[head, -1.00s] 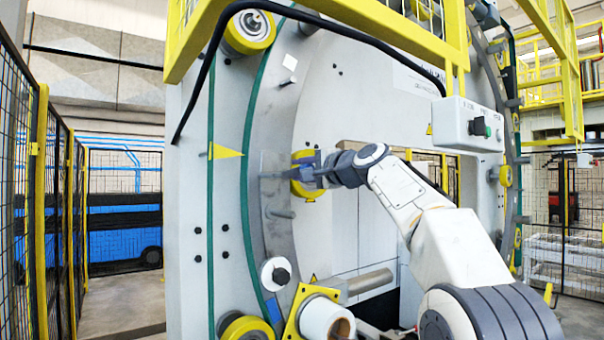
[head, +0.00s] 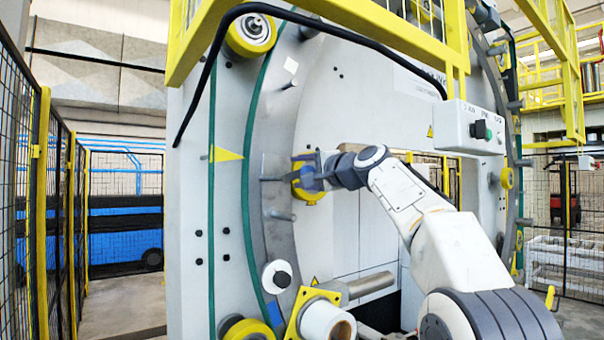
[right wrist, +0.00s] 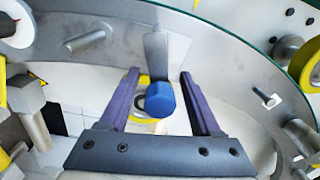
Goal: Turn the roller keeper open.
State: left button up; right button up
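The roller keeper (right wrist: 156,56) shows in the right wrist view as a narrow grey plate standing upright, with a blue knob (right wrist: 160,99) at its lower end. A yellow roller (right wrist: 146,80) sits behind the knob; in the head view the roller (head: 311,195) is partly covered by my gripper. My right gripper (head: 301,169) is at the roller on the ring's left inner side. In the right wrist view its two purple fingers (right wrist: 158,88) stand open, one on each side of the knob, with gaps visible on both sides. My left gripper is not in view.
A grey ring (head: 277,232) with projecting pegs surrounds the work spot. A white film roll (head: 325,320) is below. A control box (head: 470,127) hangs at the upper right, and a black cable (head: 330,35) arches above. A yellow pointer (head: 227,153) is at left.

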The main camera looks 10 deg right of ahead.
jog(key=b+v, duration=0.6)
jog(key=v, duration=0.4)
jog(key=shift+s, duration=0.2)
jog(key=shift+d, duration=0.15)
